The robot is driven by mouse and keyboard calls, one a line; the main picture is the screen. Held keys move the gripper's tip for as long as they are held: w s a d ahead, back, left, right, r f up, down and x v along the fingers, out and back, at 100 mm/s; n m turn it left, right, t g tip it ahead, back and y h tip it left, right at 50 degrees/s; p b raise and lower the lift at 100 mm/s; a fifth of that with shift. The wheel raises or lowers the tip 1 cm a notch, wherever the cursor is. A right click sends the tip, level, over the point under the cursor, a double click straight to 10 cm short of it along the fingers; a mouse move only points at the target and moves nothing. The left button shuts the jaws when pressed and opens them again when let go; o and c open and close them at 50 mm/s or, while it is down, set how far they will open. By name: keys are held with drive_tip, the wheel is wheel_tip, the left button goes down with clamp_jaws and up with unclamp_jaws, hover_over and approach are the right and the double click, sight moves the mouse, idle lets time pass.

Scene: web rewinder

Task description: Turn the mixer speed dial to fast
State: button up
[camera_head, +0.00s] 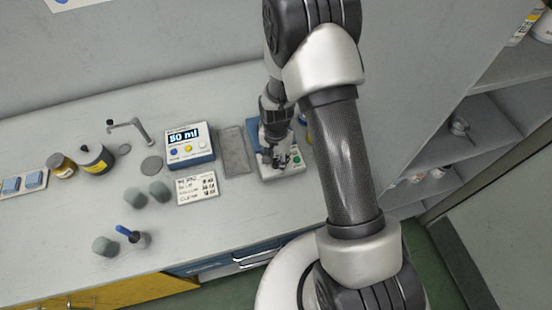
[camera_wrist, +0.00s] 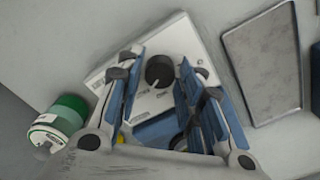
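The mixer (camera_head: 268,176) is a white-topped box with blue parts, standing on the bench under my gripper (camera_head: 276,157). In the wrist view the mixer's white panel (camera_wrist: 190,49) carries a round dark dial (camera_wrist: 159,71), with small markings beside it that are too blurred to read. My gripper (camera_wrist: 161,64) is open there, with one finger on each side of the dial in the picture. I see gaps between the fingers and the dial, but cannot tell the height of the fingertips over the panel. In the head view the gripper hides the dial.
A grey tray (camera_head: 235,152) lies left of the mixer, and left of it stands a blue-and-white dispenser reading "50 ml" (camera_head: 189,148). A label card (camera_head: 197,187) lies in front. In the wrist view a green-and-white bottle (camera_wrist: 60,120) stands close beside the mixer.

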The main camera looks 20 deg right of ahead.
drive_tip(key=shift+o, duration=1)
wheel_tip(320, 180, up, 12)
idle(0.3)
wheel_tip(320, 180, up, 10)
drive_tip(key=n+t, duration=0.1)
drive_tip(key=n, duration=0.1)
hover_over(276, 162)
drive_tip(key=s, duration=0.3)
drive_tip(key=s+r+n+t, duration=0.2)
drive_tip(key=s+r+n, duration=0.2)
drive_tip(key=s+r, duration=0.6)
drive_tip(key=s+r+n+t, duration=0.1)
drive_tip(key=s+r+n, duration=0.2)
drive_tip(key=s, duration=0.5)
drive_tip(key=shift+s+r+t, duration=0.2)
drive_tip(key=shift+s+t, duration=0.05)
drive_tip(key=shift+t, duration=0.05)
